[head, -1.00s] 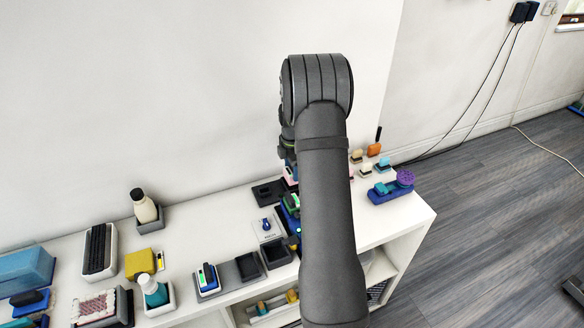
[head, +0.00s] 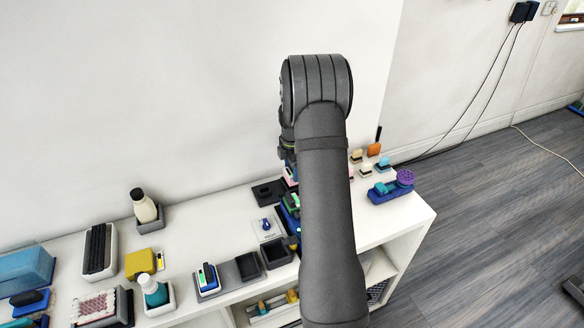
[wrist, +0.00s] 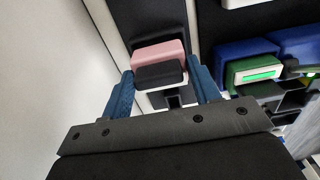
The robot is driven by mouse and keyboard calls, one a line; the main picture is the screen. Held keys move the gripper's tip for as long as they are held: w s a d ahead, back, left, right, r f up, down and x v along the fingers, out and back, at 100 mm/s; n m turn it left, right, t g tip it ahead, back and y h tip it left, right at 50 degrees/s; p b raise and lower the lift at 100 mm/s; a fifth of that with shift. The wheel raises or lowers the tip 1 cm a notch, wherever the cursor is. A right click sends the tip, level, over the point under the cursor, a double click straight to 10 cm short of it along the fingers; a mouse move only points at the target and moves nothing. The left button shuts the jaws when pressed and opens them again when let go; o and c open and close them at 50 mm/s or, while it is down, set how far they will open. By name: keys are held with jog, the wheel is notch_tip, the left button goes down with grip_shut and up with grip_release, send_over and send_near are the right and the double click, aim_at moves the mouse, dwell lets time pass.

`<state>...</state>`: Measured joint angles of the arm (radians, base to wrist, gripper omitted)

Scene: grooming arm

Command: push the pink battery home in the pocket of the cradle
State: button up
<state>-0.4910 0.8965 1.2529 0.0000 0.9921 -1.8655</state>
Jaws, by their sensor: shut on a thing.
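The pink battery (wrist: 158,52), with a black end block facing the camera, is between the blue fingers of my gripper (wrist: 162,76) in the wrist view. My gripper is shut on it. A dark slab, which looks like part of the cradle (wrist: 150,14), lies just beyond the battery. The pocket is hidden, so I cannot tell how deep the battery sits. In the head view my arm covers most of this spot; only a bit of pink (head: 289,175) shows at the arm's left edge.
A blue device with a green-lit panel (wrist: 255,73) is close to the right of my gripper. In the head view, empty dark bins (head: 276,253) stand left of my arm. A blue holder with a purple brush (head: 392,188) stands to the right. The wall is behind the shelf.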

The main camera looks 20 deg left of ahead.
jog(key=shift+f, duration=1.2)
jog(key=o, duration=1.1)
jog(key=shift+o, duration=0.2)
notch_tip(320, 180, up, 17)
jog(key=shift+r, duration=0.15)
notch_tip(320, 180, down, 18)
jog(key=shift+r, duration=0.4)
